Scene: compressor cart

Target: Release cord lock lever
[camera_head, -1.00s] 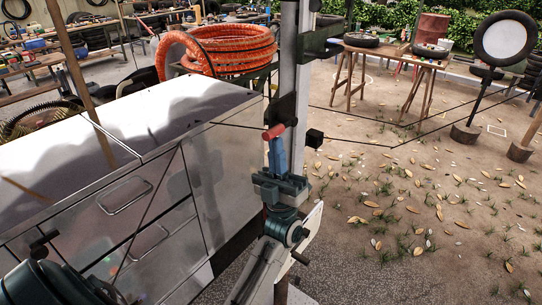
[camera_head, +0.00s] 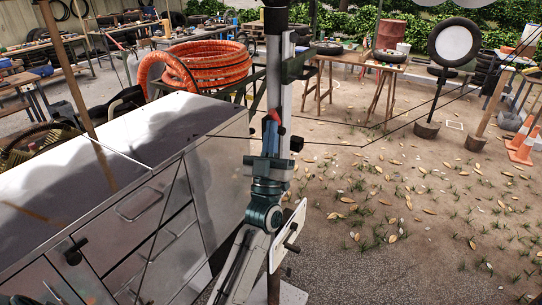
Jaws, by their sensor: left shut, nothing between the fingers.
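A small red lever (camera_head: 279,119) sits on the dark cord lock on the upright silver post (camera_head: 287,97), in the middle of the head view. My left gripper (camera_head: 271,128) points up at the post from below. Its blue fingers are shut with nothing between them. They overlap the lever's left side in the picture and hide part of it; I cannot tell whether they touch it. A small black block (camera_head: 297,144) stands out to the right of the post. Thin dark cords run out to both sides at this height.
A metal drawer cabinet (camera_head: 85,165) fills the left side, close to my arm. An orange hose coil (camera_head: 208,66) lies behind it. Wooden tables (camera_head: 352,64) and a tyre stand (camera_head: 427,130) are at the back. The leaf-strewn ground to the right is open.

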